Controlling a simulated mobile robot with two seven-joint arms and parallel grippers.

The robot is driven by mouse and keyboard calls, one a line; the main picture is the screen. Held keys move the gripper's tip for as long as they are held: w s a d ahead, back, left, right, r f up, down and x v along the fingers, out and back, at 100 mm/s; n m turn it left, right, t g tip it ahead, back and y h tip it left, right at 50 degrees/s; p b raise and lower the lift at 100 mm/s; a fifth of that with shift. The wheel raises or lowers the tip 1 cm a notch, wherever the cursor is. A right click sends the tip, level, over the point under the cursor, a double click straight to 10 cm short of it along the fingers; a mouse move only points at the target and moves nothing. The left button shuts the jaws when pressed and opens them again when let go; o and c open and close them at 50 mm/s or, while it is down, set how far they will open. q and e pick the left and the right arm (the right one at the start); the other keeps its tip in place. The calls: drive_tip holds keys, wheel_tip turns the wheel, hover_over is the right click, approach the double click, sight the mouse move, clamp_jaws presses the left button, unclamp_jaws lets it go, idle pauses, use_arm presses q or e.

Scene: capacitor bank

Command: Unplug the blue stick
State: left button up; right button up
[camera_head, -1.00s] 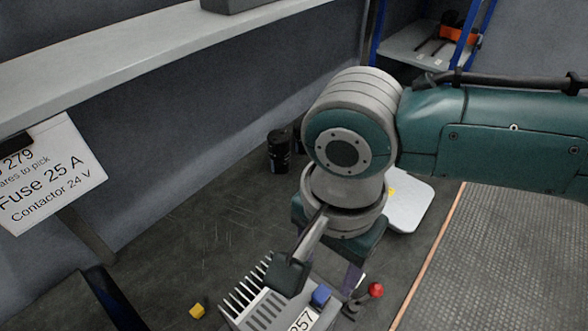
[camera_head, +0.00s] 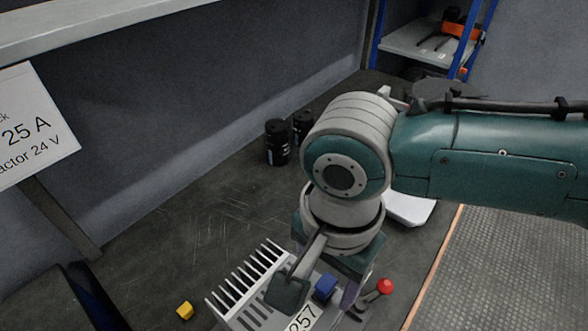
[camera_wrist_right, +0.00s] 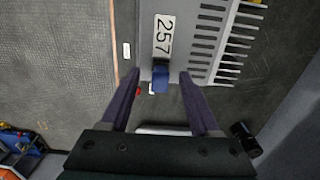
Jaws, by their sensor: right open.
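The blue stick (camera_head: 325,286) stands as a short blue block on the grey capacitor-bank housing labelled 257 (camera_head: 303,319). In the right wrist view the blue stick (camera_wrist_right: 161,79) lies between the two purple fingers of my right gripper (camera_wrist_right: 158,78), with a visible gap on each side. The right gripper is open and holds nothing. In the head view my right gripper (camera_head: 338,288) is above and beside the stick, its fingers mostly hidden by the wrist. I cannot tell how far the fingertips are above the housing. My left gripper is not in view.
White fins (camera_head: 245,275) line the housing. A red-knobbed lever (camera_head: 385,286) stands just right of it. Black cylinders (camera_head: 278,142) and a white tray (camera_head: 410,207) are farther back. The bench left of the fins is mostly clear.

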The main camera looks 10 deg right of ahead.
sight(327, 283)
drive_tip(key=shift+p, duration=0.6)
idle(0.9)
drive_tip(key=shift+c, duration=0.4)
clamp_jaws()
idle(0.8)
drive_tip(key=shift+r, duration=0.15)
drive_tip(key=shift+r+p, duration=2.9)
drive_tip(key=shift+p, duration=0.45)
